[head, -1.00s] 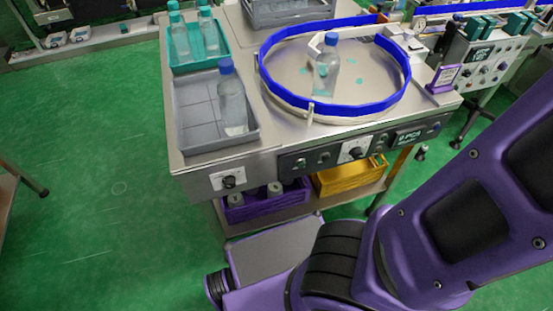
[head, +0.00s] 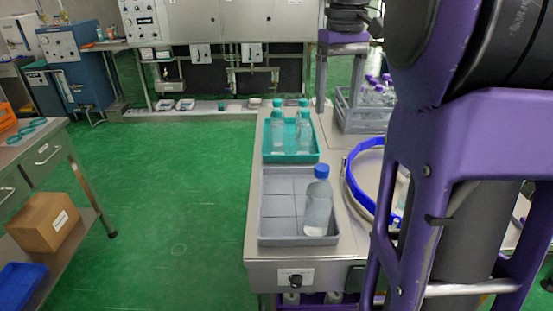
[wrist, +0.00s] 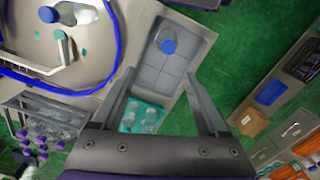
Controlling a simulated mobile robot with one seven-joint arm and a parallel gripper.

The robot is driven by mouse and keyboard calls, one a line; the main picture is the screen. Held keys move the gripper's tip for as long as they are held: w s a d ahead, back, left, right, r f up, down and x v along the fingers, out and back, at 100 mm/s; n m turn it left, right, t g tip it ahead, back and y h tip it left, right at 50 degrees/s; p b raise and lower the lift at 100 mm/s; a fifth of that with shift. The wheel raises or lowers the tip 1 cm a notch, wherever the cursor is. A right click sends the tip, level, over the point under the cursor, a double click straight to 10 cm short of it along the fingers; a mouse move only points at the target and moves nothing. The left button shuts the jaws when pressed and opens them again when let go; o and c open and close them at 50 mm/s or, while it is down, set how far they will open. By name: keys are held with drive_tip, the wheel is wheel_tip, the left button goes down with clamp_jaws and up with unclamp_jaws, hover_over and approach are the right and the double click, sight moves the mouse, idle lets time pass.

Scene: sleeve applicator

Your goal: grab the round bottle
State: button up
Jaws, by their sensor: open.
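A clear round bottle with a blue cap (head: 318,203) stands upright in the right front part of a grey tray (head: 267,228). In the wrist view the same bottle (wrist: 167,44) is seen from above, beyond my fingertips. My gripper (wrist: 160,73) is open and empty, its two fingers spread on either side of the tray's image, apart from the bottle. The gripper is not visible in the head view. Another blue-capped bottle (wrist: 70,14) stands on the round turntable (wrist: 22,45); in the head view my arm hides most of that turntable.
A teal tray (head: 267,152) with teal-capped bottles (head: 277,132) sits behind the grey tray. The turntable's blue rail (head: 354,180) is close on the right. A grey crate (head: 345,122) of purple-capped bottles stands behind. Green floor is clear on the left.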

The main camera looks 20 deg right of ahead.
drive_tip(key=s+a, duration=0.2)
drive_tip(key=s, duration=0.1)
drive_tip(key=b, duration=0.3)
hover_over(322, 167)
drive_tip(key=f, duration=0.6)
drive_tip(key=s+f, duration=0.1)
drive_tip(key=f, duration=0.3)
drive_tip(key=shift+d, duration=0.25)
drive_tip(key=f, duration=0.4)
drive_tip(key=w+f+b, duration=0.1)
drive_tip(key=f, duration=0.1)
drive_tip(key=shift+a+f, duration=0.2)
clamp_jaws()
drive_tip(key=shift+r, duration=0.1)
